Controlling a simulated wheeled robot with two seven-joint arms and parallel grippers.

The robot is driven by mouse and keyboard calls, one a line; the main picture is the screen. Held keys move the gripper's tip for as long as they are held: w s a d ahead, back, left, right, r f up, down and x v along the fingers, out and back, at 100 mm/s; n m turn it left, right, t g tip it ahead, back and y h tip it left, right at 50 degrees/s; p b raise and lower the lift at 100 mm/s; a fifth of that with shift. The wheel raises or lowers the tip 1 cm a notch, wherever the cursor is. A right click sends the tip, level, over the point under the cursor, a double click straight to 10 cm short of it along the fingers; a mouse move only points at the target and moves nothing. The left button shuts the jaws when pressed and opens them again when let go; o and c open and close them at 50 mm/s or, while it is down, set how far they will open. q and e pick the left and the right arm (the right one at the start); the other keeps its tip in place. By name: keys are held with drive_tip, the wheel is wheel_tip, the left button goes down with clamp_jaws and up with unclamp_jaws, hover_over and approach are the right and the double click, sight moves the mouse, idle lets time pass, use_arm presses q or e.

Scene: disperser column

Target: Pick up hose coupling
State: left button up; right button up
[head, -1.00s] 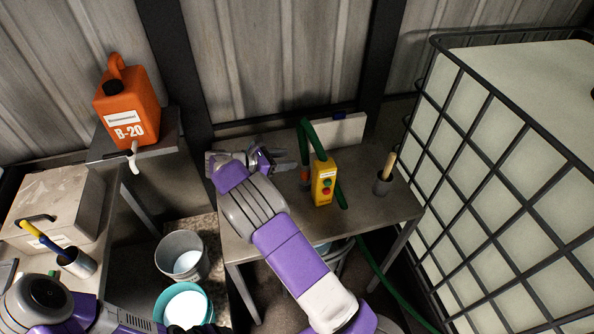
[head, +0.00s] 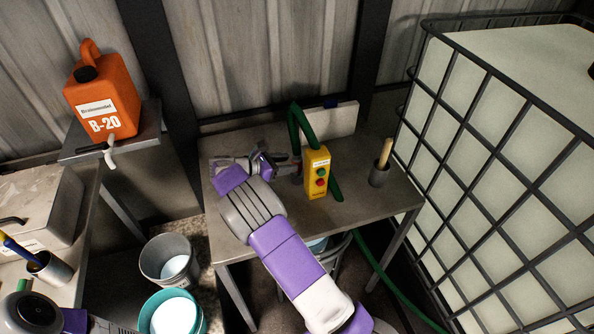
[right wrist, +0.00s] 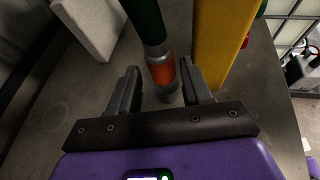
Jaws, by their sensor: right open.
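The right finger is close to the coupling; a wider gap shows on the left. In the head view the right gripper (head: 282,166) is over the table beside the coupling, which is mostly hidden. The hose (head: 297,125) arches up behind a yellow button box. Part of my left arm shows at the lower left; its gripper is out of view.
The yellow button box (head: 317,174) stands just right of the coupling. A white panel (head: 335,122) is behind it. A dark cup with a wooden handle (head: 380,174) stands at the table's right (head: 235,232). A caged tank (head: 500,120) fills the right side.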

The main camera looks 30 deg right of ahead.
sight(293, 162)
drive_tip(key=x, duration=0.3)
drive_tip(key=shift+d+f, duration=0.1)
drive_tip(key=shift+d, duration=0.2)
drive_tip(key=c, duration=0.9)
clamp_jaws()
